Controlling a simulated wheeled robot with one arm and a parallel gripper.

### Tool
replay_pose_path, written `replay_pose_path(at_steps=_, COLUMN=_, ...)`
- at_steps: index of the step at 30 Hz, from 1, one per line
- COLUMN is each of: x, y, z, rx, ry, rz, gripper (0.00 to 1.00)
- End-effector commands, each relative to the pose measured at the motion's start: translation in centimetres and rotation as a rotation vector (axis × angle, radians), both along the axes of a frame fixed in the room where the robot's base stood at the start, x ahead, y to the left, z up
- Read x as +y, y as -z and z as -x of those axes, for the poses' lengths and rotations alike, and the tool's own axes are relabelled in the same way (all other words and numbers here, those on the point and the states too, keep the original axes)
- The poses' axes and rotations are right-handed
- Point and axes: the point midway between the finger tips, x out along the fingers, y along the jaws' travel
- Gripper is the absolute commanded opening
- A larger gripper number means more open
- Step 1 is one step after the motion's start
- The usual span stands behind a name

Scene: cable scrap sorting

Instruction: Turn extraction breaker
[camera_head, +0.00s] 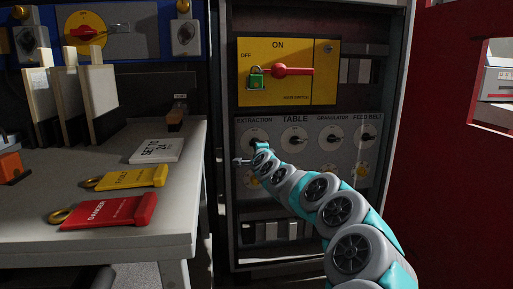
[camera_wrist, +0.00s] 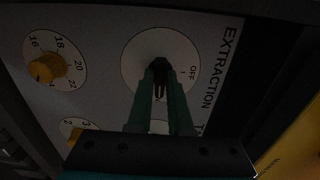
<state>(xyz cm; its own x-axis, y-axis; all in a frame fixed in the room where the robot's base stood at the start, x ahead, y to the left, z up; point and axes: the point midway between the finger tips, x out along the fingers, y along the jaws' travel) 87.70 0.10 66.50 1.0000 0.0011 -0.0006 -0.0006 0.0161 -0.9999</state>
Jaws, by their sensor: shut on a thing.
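The extraction breaker is a dark knob on a round white dial (camera_head: 249,133) under the label EXTRACTION, at the left end of the grey breaker row. In the wrist view, the dial (camera_wrist: 138,47) fills the upper middle, with OFF marked at its right. My gripper (camera_wrist: 161,84) reaches over the dial, its two fingers close together and shut on the dark breaker knob (camera_wrist: 158,64). The fingers hide much of the knob, so I cannot tell its exact setting. In the head view, my gripper (camera_head: 260,146) covers the dial's lower right part.
Table (camera_head: 294,137), granulator (camera_head: 332,139) and feed belt (camera_head: 367,137) breakers sit to the right. Above is a yellow main switch panel (camera_head: 300,93) with a red handle (camera_head: 290,70) and green padlock (camera_head: 257,79). A bench (camera_head: 120,221) with tags stands left; a red door (camera_head: 445,190) stands right.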

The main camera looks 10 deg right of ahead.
Motion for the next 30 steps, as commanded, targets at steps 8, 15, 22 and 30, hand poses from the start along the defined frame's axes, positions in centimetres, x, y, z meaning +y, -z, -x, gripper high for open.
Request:
replay_pose_path(at_steps=8, x=-0.1, y=0.0, z=0.0, rx=-0.001, ry=0.003, rz=0.000, gripper=0.29)
replay_pose_path(at_steps=15, x=-0.1, y=0.0, z=0.0, rx=-0.001, ry=0.002, rz=0.001, gripper=0.48)
replay_pose_path(at_steps=22, x=-0.1, y=0.0, z=0.1, rx=-0.001, ry=0.001, rz=0.001, gripper=0.48)
replay_pose_path(at_steps=30, x=-0.1, y=-0.1, z=1.9, rx=0.001, ry=0.000, rz=-0.002, gripper=0.48)
